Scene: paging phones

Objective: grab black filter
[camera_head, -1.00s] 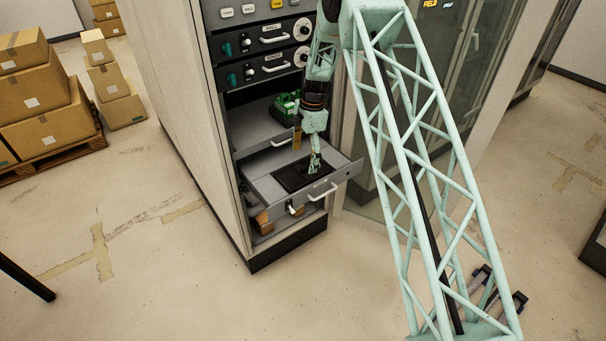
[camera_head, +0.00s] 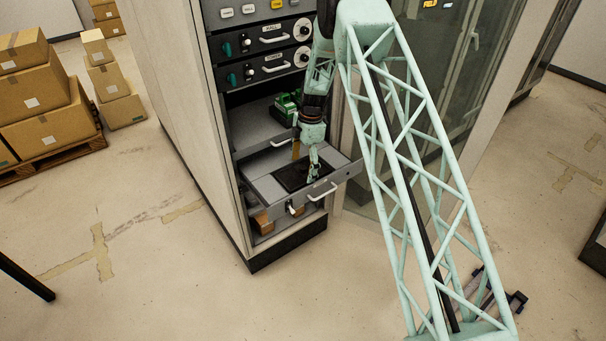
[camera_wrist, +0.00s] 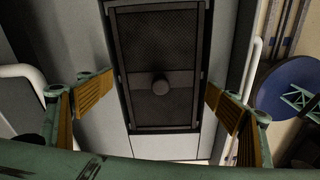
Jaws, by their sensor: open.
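The black filter (camera_wrist: 160,50) is a flat dark mesh panel with a round knob (camera_wrist: 160,86) at its middle. It lies in the open grey drawer (camera_head: 262,185) of the cabinet. In the head view the filter (camera_head: 286,180) shows as a dark patch, partly hidden by my gripper. My gripper (camera_head: 313,176) points down over the filter. In the wrist view my gripper (camera_wrist: 160,108) is open, with its ridged brown finger pads to the left and right of the knob and apart from it. I cannot tell the exact height of the fingertips above the filter.
The drawer front has a handle (camera_head: 322,191) near my gripper. A green device (camera_head: 285,105) sits in the bay above. Brown boxes (camera_head: 262,222) lie in the bay below. Stacked cartons (camera_head: 35,90) on a pallet stand at the left, with clear floor between.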

